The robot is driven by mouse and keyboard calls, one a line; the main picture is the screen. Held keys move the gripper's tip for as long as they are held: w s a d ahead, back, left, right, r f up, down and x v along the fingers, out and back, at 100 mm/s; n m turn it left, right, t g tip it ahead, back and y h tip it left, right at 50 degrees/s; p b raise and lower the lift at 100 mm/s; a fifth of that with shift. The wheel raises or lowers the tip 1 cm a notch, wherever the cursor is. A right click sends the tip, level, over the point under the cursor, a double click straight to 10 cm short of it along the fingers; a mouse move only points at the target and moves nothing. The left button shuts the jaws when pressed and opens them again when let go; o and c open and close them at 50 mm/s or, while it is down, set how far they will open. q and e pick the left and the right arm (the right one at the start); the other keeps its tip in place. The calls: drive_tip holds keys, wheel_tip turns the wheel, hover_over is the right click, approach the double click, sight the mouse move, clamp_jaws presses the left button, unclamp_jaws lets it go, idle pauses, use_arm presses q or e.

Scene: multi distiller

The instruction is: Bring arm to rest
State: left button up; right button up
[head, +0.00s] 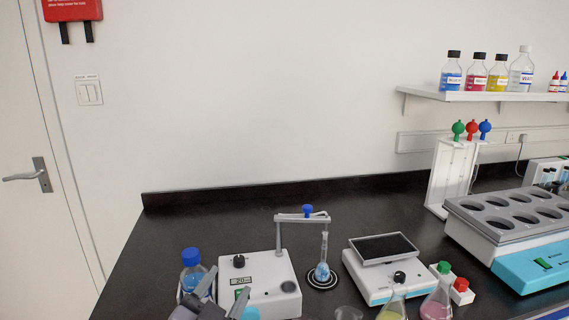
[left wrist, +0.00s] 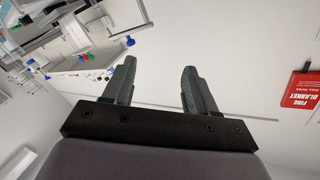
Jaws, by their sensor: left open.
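My left gripper (head: 224,290) shows at the bottom edge of the head view, in front of the blue-capped bottle and the white device. In the left wrist view its two dark fingers (left wrist: 159,72) stand apart with nothing between them, so it is open and empty. That view looks mostly at white wall and ceiling, with the bench equipment at the upper left. My right gripper is in neither view.
A blue-capped bottle (head: 191,262) and a white stirrer-like device (head: 262,288) stand close to the gripper. A stand holds a small flask (head: 322,272). A balance (head: 383,248) and a block with round wells (head: 507,215) are farther right. The back-left bench (head: 200,222) is clear.

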use_arm(q)
drive_tip(key=s+a+f+n+g+y, duration=0.5)
drive_tip(key=s+a+f, duration=0.35)
drive_tip(key=f, duration=0.35)
drive_tip(key=s+a+f+n+g, duration=0.15)
drive_tip(key=s+f+g, duration=0.3)
drive_tip(key=s, duration=0.45)
drive_tip(key=s+a+f+g, duration=0.3)
drive_tip(key=s+g, duration=0.2)
drive_tip(key=s, duration=0.4)
drive_tip(key=w+d+f+t+h+b, duration=0.1)
drive_tip(key=w+f+t+b, duration=0.1)
drive_tip(key=f, duration=0.4)
drive_tip(key=w+d+f+t+h+b, duration=0.1)
drive_tip(key=w+f+t+b, duration=0.1)
drive_tip(key=w+f+t, duration=0.2)
wheel_tip(320, 180, down, 3)
drive_tip(key=shift+w+d+f+t+h, duration=0.1)
drive_tip(key=shift+w+d+t+h, duration=0.25)
drive_tip(key=shift+t, duration=0.5)
